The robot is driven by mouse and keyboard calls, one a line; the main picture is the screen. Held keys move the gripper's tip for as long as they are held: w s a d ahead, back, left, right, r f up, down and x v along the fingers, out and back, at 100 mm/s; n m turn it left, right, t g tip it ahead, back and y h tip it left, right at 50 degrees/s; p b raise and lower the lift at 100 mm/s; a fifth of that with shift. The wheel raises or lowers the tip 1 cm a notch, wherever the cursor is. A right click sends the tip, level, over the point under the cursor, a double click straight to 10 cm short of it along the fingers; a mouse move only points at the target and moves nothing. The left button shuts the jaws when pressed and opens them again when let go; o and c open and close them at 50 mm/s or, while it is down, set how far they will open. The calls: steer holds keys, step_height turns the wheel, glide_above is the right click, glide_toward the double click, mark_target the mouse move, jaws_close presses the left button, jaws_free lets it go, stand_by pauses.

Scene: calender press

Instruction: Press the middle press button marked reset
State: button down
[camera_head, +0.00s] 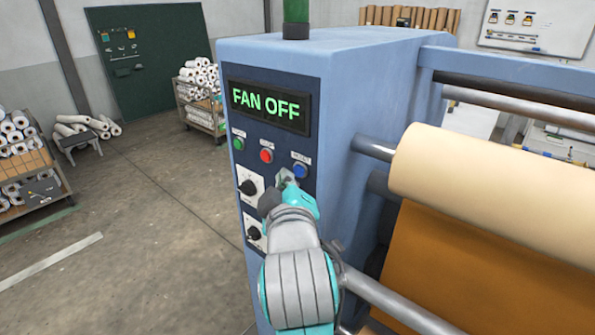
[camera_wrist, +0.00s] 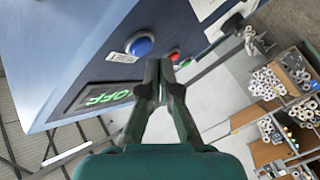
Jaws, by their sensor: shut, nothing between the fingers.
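The press panel (camera_head: 271,125) carries a row of three round buttons: a green button (camera_head: 238,143) at left, a red button (camera_head: 266,156) in the middle and a blue button (camera_head: 299,171) at right. Each has a small label above it, too small to read surely. My gripper (camera_head: 286,178) is shut and empty, its tips just left of and below the blue button in the head view. In the wrist view my gripper (camera_wrist: 160,72) points at the panel, with the blue button (camera_wrist: 140,46) up and left of its tips and the red button (camera_wrist: 174,55) just beyond them. Contact with the panel cannot be told.
A display (camera_head: 268,105) above the buttons reads FAN OFF. Two black knobs, an upper one (camera_head: 248,187) and a lower one (camera_head: 254,233), sit below. A large paper roll (camera_head: 490,190) and rollers lie to the right. The floor (camera_head: 150,215) at left is clear.

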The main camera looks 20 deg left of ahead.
steer(key=s, duration=0.1)
steer(key=s+a, duration=0.1)
steer(key=s, duration=0.2)
steer(key=shift+s+a, duration=0.35)
stand_by(0.8)
